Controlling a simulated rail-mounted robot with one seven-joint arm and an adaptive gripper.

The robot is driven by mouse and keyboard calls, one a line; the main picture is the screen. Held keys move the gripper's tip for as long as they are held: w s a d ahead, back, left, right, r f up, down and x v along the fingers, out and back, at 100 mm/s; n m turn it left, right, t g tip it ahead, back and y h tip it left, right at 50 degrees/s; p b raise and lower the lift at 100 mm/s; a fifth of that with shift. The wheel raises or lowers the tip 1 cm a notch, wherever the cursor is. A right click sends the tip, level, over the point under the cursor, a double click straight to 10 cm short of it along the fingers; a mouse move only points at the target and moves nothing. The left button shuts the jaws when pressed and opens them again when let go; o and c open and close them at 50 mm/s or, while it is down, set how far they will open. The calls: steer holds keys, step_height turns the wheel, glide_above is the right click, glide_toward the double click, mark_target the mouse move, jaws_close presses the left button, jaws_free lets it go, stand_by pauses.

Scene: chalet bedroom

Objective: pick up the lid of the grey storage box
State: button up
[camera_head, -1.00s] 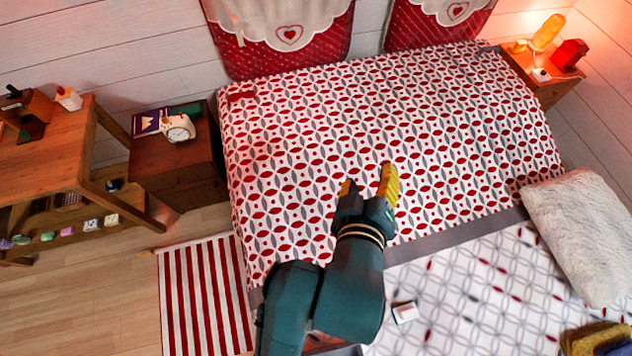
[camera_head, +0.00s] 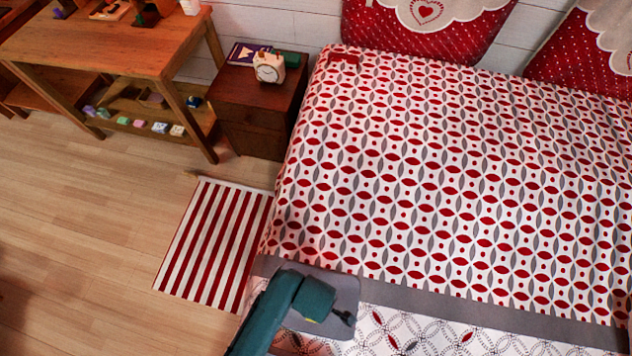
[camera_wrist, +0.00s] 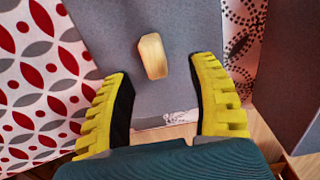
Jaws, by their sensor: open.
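The lid of the grey storage box (camera_wrist: 180,95) is a flat grey surface with a pale wooden knob (camera_wrist: 153,57) in the wrist view. In the head view, a grey panel with rounded corners (camera_head: 347,293) lies at the bed's near left corner, partly covered by my arm. My gripper (camera_wrist: 161,76) is open and empty, its yellow-and-black fingers on either side of the knob's near end. I cannot tell the height of the fingers above the lid.
The bed with a red, white and grey cover (camera_head: 440,170) fills the right side. A striped rug (camera_head: 215,245) lies left of it. The wooden floor is clear.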

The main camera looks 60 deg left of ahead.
steer(key=f, duration=0.2)
steer(key=f+b, duration=0.1)
steer(key=f, duration=0.1)
steer(key=f+b, duration=0.1)
steer(key=f, duration=0.1)
steer(key=shift+w+a+f, duration=0.15)
steer(key=shift+w+a, duration=0.1)
steer(key=shift+a, duration=0.1)
jaws_close()
